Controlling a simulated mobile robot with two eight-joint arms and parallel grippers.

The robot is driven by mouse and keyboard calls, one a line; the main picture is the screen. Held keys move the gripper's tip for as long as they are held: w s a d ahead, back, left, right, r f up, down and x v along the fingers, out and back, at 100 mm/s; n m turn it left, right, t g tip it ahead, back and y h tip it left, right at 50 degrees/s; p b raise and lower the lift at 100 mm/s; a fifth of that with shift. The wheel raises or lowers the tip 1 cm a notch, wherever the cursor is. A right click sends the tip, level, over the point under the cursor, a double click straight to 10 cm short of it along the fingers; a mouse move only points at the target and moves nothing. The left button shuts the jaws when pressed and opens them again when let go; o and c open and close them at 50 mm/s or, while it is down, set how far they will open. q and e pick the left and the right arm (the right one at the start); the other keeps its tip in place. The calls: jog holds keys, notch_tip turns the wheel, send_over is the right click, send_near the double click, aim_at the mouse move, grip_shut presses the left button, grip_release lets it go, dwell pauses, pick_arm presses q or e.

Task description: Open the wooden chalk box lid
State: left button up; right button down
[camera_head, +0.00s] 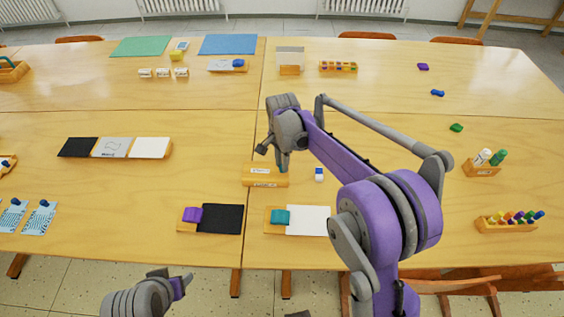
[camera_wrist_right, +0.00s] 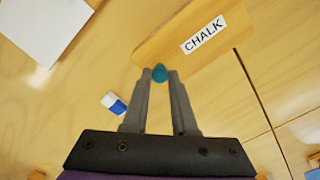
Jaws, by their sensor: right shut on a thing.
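The wooden chalk box (camera_head: 250,181) stands near the middle of the table, left of a small blue-and-white block (camera_head: 319,174). In the right wrist view its wooden face with a CHALK label (camera_wrist_right: 203,34) lies just beyond the fingers. A small teal knob (camera_wrist_right: 159,73) sits between the fingertips there, at the box's edge. My right gripper (camera_head: 284,166) reaches down at the box's right end and is shut on this knob. I cannot tell whether the lid is raised. My left gripper (camera_head: 181,283) is at the bottom left, away from the box; its jaw opening is unclear.
A tray with a purple eraser and black sheet (camera_head: 222,218) and one with a teal eraser and white sheet (camera_head: 308,220) lie at the near edge. Marker holders (camera_head: 481,170) stand at the right.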

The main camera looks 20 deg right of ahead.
dwell(0.6)
jog(key=w+a, duration=0.1)
jog(key=a, duration=0.3)
jog(key=w+a, duration=0.1)
jog(key=a, duration=0.4)
jog(key=w+a+p, duration=0.1)
jog(key=w+a, duration=0.1)
jog(key=a, duration=0.2)
jog(key=shift+w+a, duration=0.1)
jog(key=shift+a, duration=0.2)
jog(key=c, duration=0.7)
grip_release()
notch_tip(320, 180, up, 11)
jog(key=shift+f+p, duration=0.1)
jog(key=shift+p, duration=0.25)
jog(key=shift+d, duration=0.1)
